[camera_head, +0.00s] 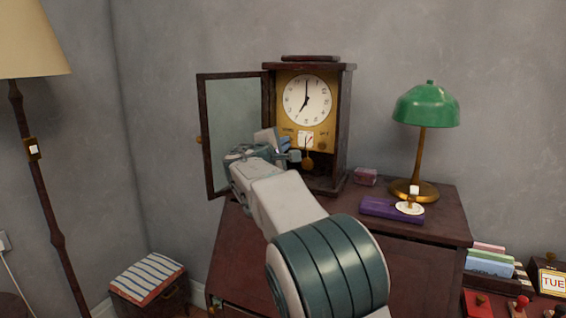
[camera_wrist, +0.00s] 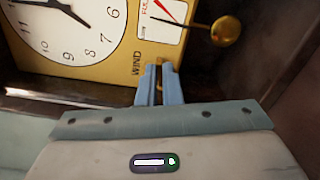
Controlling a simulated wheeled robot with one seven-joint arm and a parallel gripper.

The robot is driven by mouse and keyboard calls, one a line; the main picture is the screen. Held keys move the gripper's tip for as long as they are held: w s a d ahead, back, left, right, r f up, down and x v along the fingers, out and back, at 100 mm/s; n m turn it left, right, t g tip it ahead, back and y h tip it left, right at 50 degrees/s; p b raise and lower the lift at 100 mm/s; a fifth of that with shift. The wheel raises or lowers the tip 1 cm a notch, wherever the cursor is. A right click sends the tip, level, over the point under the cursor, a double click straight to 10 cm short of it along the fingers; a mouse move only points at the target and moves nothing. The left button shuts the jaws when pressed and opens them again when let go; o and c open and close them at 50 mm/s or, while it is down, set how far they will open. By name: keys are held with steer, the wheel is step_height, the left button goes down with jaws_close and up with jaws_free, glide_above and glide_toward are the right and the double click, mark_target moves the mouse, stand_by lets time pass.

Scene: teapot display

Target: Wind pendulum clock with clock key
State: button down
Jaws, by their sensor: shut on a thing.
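The pendulum clock (camera_head: 349,110) stands upright on the cabinet, its glass door (camera_head: 232,125) swung open to the left. Its white dial (camera_head: 307,100) sits on a gold plate; it also shows in the wrist view (camera_wrist: 70,30). A small gauge (camera_wrist: 163,18) and the word WIND show below the dial. The round brass pendulum bob (camera_wrist: 226,31) hangs to one side. My gripper (camera_wrist: 159,72) is at the plate's lower edge near WIND, shut on a thin piece, apparently the clock key (camera_wrist: 159,88), mostly hidden between the fingers. Whether the key touches the clock cannot be told.
The cabinet top (camera_head: 440,215) also holds a green lamp (camera_head: 426,105), a purple case (camera_head: 385,209) and a small pink box (camera_head: 365,177). A floor lamp (camera_head: 50,210) stands at left. The open door is close beside my gripper.

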steer(key=shift+f+m+b, duration=0.15)
steer(key=shift+m+b, duration=1)
steer(key=shift+b, duration=0.3)
steer(key=shift+f+m+b, duration=0.1)
steer(key=shift+m+b, duration=1.05)
steer(key=shift+b, duration=0.25)
steer(key=shift+r, duration=0.1)
steer(key=c, duration=1.6)
jaws_free()
steer(key=shift+s, duration=0.15)
steer(key=b+v, duration=0.2)
steer(key=v, duration=1.1)
steer(key=shift+s, duration=0.3)
